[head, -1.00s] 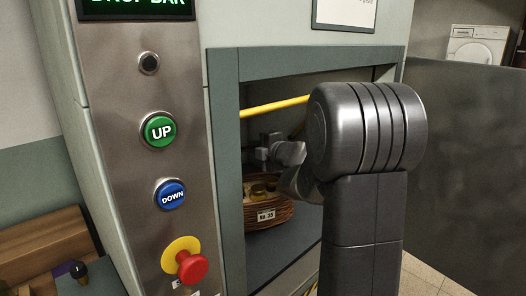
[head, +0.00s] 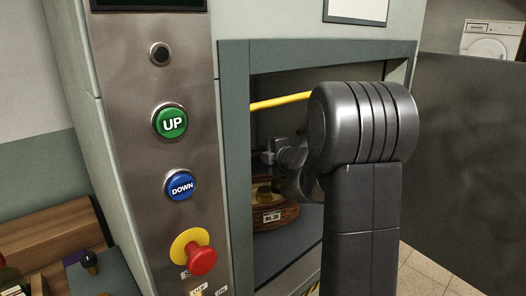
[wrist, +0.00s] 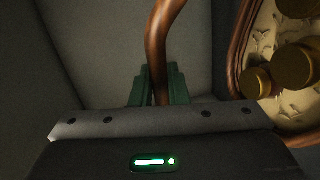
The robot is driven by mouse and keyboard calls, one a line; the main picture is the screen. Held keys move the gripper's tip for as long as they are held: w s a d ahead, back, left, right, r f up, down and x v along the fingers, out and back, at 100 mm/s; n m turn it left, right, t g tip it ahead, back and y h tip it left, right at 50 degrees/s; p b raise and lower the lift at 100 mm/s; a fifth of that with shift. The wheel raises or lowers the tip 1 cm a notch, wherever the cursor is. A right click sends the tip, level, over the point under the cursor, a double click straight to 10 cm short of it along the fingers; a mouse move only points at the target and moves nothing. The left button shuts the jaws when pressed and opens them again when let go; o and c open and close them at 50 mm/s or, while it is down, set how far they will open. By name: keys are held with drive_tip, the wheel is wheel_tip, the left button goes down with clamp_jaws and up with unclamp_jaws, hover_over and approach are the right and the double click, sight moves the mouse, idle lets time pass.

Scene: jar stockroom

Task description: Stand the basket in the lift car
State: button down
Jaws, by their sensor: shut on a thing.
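The wicker basket (head: 283,217), with a white label on its front, is inside the lift car (head: 262,262), low over its floor. I cannot tell whether its base touches. In the wrist view the basket's rim (wrist: 237,60) is at the right, with several dark-gold lids inside. My gripper (head: 270,152) is above the basket inside the opening. In the wrist view its green fingers (wrist: 157,85) are shut on the basket's brown curved handle (wrist: 165,40). My arm hides the right part of the opening.
A yellow bar (head: 280,102) slants across the top of the opening. Left of it is a metal panel with a green UP button (head: 170,123), a blue DOWN button (head: 180,186) and a red stop knob (head: 201,260). A grey partition (head: 470,150) stands at the right.

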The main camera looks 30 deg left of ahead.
drive_tip(key=c, duration=1.8)
unclamp_jaws()
drive_tip(key=shift+f, duration=0.1)
drive_tip(key=o, duration=0.4)
drive_tip(key=v, duration=1.2)
drive_tip(key=shift+b, duration=0.35)
